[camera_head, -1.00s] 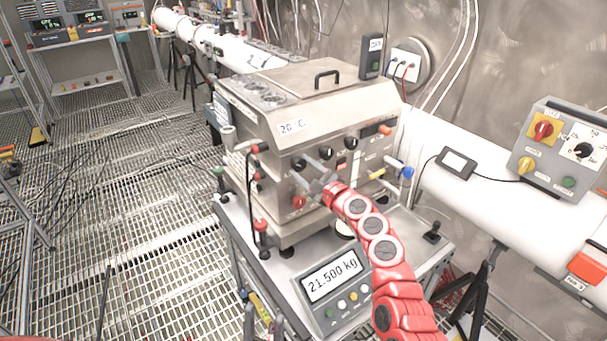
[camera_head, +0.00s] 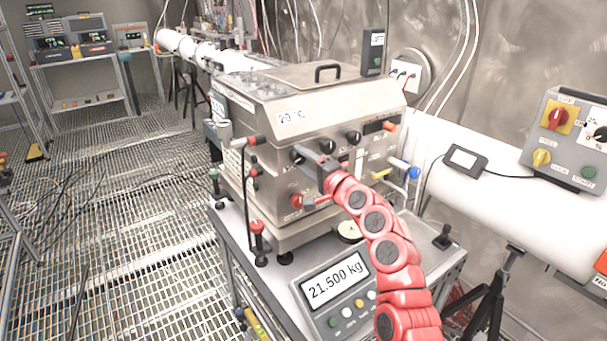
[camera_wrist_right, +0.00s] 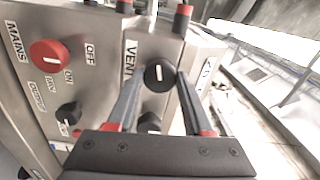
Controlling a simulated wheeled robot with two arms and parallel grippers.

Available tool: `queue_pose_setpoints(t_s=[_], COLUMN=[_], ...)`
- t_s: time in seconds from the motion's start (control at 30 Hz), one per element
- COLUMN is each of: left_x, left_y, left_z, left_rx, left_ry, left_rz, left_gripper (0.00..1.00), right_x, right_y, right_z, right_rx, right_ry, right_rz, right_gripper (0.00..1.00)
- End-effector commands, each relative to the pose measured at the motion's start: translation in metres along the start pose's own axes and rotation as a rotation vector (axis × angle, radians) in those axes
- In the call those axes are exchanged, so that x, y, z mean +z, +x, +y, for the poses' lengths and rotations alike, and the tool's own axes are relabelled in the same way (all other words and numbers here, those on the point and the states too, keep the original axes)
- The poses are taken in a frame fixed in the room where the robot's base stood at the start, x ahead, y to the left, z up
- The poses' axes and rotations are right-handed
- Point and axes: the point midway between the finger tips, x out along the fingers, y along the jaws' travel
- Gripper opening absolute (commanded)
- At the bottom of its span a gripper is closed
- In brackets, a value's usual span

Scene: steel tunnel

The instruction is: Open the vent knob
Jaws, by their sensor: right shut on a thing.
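The vent knob is a round black dial with a white pointer line, beside a "VENT" label. It shows in the wrist view (camera_wrist_right: 160,76) between the two fingers, its pointer running roughly up and down the picture. In the head view the knob (camera_head: 297,156) is at the upper left of the steel box's front panel, partly behind the fingers. My right gripper (camera_head: 306,153) reaches in from the lower right and is shut on the knob; its fingers (camera_wrist_right: 160,82) lie on either side of it. My left gripper is not in view.
The steel box (camera_head: 262,190) stands on a scale with a display (camera_head: 336,282) reading 21.500 kg. A red MAINS knob (camera_wrist_right: 48,53) and another black knob (camera_wrist_right: 68,115) are close by. Red-tipped levers (camera_head: 248,141) stick out at the box's left corner.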

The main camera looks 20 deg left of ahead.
Motion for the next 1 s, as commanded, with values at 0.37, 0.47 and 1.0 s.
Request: queue_pose_setpoints(t_s=[0.37, 0.47, 1.0], left_x=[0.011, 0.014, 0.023], left_y=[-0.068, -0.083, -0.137], left_z=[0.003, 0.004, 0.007], left_rx=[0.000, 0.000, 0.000], left_ry=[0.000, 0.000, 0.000], left_rz=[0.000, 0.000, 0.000], left_gripper=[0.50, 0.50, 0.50], right_x=[0.001, 0.002, 0.002], right_y=[0.000, 0.000, 0.001], right_z=[0.008, 0.009, 0.007], right_rx=[-0.001, 0.000, 0.004], right_ry=[-0.360, -0.453, -0.865], right_rz=[-0.001, -0.002, -0.006], right_gripper=[0.00, 0.00, 0.00])
